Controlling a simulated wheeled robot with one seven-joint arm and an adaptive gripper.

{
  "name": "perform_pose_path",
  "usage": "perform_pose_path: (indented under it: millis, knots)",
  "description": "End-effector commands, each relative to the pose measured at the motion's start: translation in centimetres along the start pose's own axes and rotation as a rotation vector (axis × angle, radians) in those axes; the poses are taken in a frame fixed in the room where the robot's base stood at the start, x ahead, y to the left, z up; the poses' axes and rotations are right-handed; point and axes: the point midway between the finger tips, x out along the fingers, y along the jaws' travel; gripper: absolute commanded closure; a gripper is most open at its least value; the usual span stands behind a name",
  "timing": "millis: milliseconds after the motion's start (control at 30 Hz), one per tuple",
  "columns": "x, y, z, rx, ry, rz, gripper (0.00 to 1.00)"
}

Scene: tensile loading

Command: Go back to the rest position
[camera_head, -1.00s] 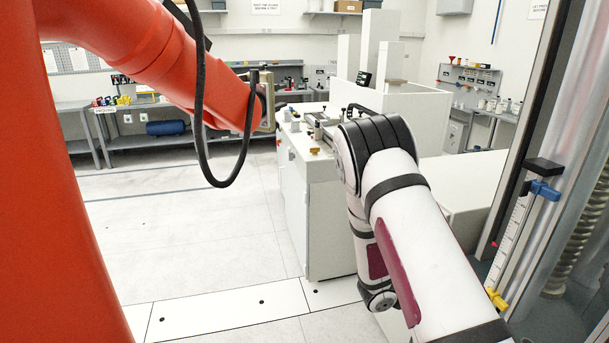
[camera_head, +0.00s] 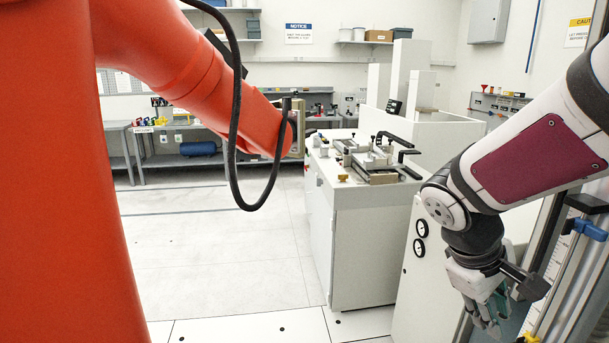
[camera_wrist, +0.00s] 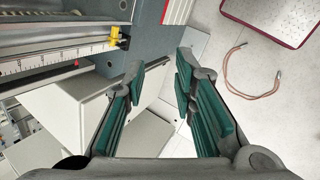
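My gripper (camera_wrist: 160,85) shows in the wrist view with its green-padded fingers spread apart and nothing between them. In the head view my gripper (camera_head: 490,318) hangs at the lower right, below my white arm with its maroon panel, and points downward. It is beside the metal column of the machine at the right edge. The wrist view shows a white cabinet and pale floor below the fingers.
A white cabinet (camera_head: 365,245) with metal fixtures and black handles on top stands in the middle. A large orange robot arm (camera_head: 190,75) fills the left. A ruler scale (camera_wrist: 50,62) with a yellow slider (camera_wrist: 119,38) is close to my fingers. Open floor (camera_head: 220,250) lies at centre left.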

Motion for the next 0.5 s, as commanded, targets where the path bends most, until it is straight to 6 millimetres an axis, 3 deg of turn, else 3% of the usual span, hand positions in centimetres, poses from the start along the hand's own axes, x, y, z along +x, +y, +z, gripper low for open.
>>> perform_pose_path:
  millis: [300,500]
  knots:
    - [-8.2,-5.1,2.9,0.294,0.299,-0.210,0.75]
    - [-12.2,-8.0,4.2,0.415,0.460,-0.332,0.75]
